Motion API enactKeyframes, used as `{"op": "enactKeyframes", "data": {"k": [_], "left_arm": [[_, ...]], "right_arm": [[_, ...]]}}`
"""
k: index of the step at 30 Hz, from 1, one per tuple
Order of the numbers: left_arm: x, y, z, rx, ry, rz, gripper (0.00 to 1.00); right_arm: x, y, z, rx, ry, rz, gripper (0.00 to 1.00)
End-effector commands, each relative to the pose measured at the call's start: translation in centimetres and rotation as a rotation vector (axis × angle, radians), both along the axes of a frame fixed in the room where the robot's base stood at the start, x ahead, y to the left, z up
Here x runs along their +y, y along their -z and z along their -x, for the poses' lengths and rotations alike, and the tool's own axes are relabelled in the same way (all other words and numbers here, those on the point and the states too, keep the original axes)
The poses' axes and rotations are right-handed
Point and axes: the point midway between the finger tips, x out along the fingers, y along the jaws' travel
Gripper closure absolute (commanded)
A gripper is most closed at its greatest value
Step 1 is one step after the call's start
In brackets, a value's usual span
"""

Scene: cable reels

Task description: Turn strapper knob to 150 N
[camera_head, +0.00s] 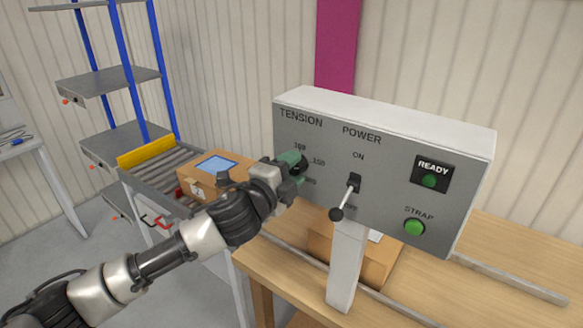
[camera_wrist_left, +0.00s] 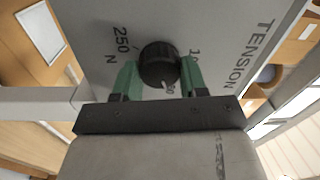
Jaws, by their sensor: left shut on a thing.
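The strapper's control panel (camera_head: 385,185) is a grey box on a white post. The black tension knob (camera_wrist_left: 158,62) sits under the TENSION label, with a 250 N mark on one side and a partly covered mark on the other in the left wrist view. My left gripper (camera_head: 294,168) is at the knob, its green fingers on either side and shut on it. The fingers also show in the left wrist view (camera_wrist_left: 158,80). In the head view the fingers cover most of the knob, and I cannot tell its exact setting. My right gripper is out of view.
A power lever (camera_head: 345,196) with a black ball sticks out right of the knob. A READY lamp (camera_head: 429,181) and green STRAP button (camera_head: 414,228) are further right. A cardboard box (camera_head: 200,186) stands on the roller conveyor (camera_head: 160,174) behind my left arm.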

Motion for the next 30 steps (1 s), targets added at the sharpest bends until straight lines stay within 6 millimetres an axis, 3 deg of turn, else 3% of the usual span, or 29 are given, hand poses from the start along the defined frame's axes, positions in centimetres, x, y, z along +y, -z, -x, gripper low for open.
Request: {"op": "enactKeyframes", "data": {"k": [13, 14, 18, 30], "left_arm": [[-0.02, 0.11, 0.02, -0.006, 0.001, -0.01, 0.81], [-0.02, 0.11, 0.02, -0.006, 0.001, -0.01, 0.56], [-0.02, 0.1, 0.01, -0.005, 0.001, -0.009, 0.34], [0.41, 0.22, 0.56, -0.006, 0.001, -0.008, 0.32]], "right_arm": [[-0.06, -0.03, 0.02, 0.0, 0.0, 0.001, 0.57], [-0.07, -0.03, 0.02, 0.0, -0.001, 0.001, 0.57], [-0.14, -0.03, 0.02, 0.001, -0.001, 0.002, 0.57], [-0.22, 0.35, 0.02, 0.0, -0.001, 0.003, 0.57]]}}
